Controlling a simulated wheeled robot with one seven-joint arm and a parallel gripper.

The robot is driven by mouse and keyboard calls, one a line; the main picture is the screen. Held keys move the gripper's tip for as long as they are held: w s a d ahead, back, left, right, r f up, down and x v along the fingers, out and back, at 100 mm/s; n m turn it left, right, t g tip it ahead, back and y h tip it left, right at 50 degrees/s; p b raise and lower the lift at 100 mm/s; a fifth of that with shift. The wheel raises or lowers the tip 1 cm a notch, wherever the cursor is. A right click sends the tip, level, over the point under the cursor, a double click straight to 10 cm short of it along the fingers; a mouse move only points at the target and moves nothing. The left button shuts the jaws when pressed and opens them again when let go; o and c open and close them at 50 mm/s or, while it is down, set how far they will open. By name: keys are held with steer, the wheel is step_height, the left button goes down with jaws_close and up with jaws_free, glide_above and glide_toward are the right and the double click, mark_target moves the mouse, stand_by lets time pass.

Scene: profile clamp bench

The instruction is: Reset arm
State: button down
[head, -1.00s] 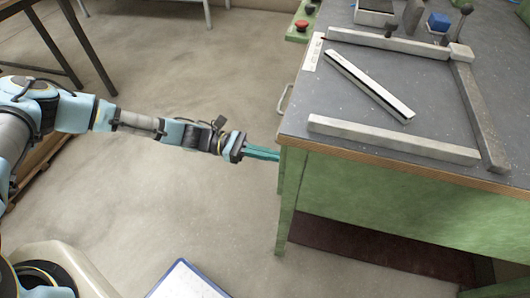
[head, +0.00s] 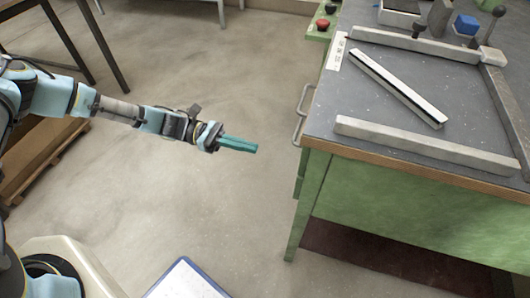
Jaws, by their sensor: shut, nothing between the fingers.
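My gripper (head: 255,149) is at the end of my outstretched arm, left of the green bench. Its teal fingers are together with nothing between them, and they point right toward the bench. A gap of bare floor shows between the fingertips and the bench's left side. The green bench (head: 400,215) has a grey top. A silver profile (head: 398,87) lies at a slant on the top, inside a frame of grey bars (head: 425,145).
A metal handle (head: 300,112) sticks out from the bench's left side. A red button (head: 323,23) is on a green box behind it. A blue block (head: 466,24) lies at the back. A blue-edged board (head: 185,282) is low in front. The floor between is clear.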

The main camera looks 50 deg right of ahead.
steer(key=v, duration=0.2)
steer(key=shift+w+a, duration=0.1)
steer(key=shift+w, duration=0.2)
steer(key=w+a+r+m+t+y+p, duration=0.15)
steer(key=w+a+r+t, duration=0.3)
steer(key=w+a, duration=0.45)
steer(key=w+a+r+m+t+y+p, duration=0.1)
steer(key=w+a+r+m+t+y, duration=0.2)
steer(key=w+a+t, duration=0.65)
steer(key=w+a+r+t+p, duration=0.1)
steer(key=a+r+t, duration=0.3)
steer(key=a+r, duration=1.3)
steer(key=a+y+p, duration=0.1)
steer(key=a, duration=0.3)
steer(key=shift+a+r+t, duration=0.35)
steer(key=shift+t, duration=0.05)
